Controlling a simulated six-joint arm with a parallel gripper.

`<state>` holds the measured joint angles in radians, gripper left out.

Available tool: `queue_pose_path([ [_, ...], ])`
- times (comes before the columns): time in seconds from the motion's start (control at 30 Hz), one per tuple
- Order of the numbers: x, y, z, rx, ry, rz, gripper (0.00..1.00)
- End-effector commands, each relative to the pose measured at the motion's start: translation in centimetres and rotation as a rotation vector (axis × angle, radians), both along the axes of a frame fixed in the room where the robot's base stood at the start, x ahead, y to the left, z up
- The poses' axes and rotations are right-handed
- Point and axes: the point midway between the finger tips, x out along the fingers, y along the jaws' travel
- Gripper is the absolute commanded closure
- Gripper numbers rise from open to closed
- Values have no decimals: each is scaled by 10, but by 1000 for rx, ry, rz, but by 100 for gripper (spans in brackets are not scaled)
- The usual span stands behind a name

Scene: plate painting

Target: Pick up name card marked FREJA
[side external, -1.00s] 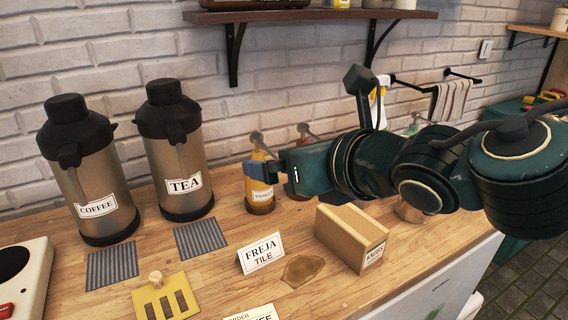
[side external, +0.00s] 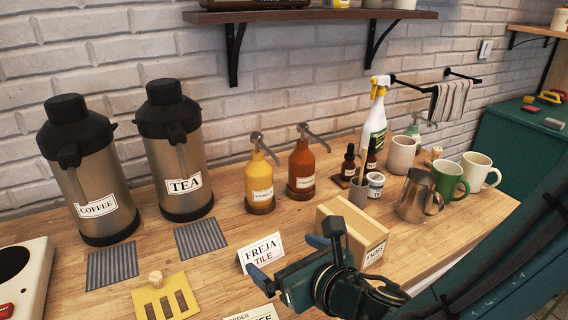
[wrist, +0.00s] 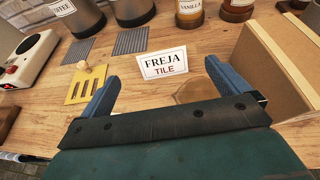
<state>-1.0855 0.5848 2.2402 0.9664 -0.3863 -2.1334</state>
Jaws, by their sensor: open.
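The white folded name card marked FREJA TILE (side external: 262,252) stands upright on the wooden counter, left of a cardboard box. In the wrist view the card (wrist: 163,66) is just beyond and between my two blue fingertips, with its text facing me. My gripper (side external: 288,262) is low over the counter, in front of the card and close to it. Its fingers are apart and empty, and the same gripper (wrist: 158,75) shows in the wrist view. In the side view the near finger overlaps the card's lower edge; I cannot tell whether they touch.
The cardboard box (side external: 352,228) stands close at the right of the card. A yellow slotted plate (side external: 166,299) and a striped mat (side external: 201,240) lie to the left. Two pump bottles, yellow (side external: 260,184) and red-brown (side external: 301,177), stand behind. A brown patch (wrist: 196,90) lies beside the card.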

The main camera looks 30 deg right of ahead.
Motion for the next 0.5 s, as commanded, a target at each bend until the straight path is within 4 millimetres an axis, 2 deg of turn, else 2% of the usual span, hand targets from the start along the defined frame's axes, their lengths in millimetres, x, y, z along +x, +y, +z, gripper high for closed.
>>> queue_pose_path([
  [0.03,0,0,-9,-3,3,0,0],
  [0.13,0,0,-17,-2,1,1,0],
  [0.5,4,1,-22,1,0,-1,0],
])
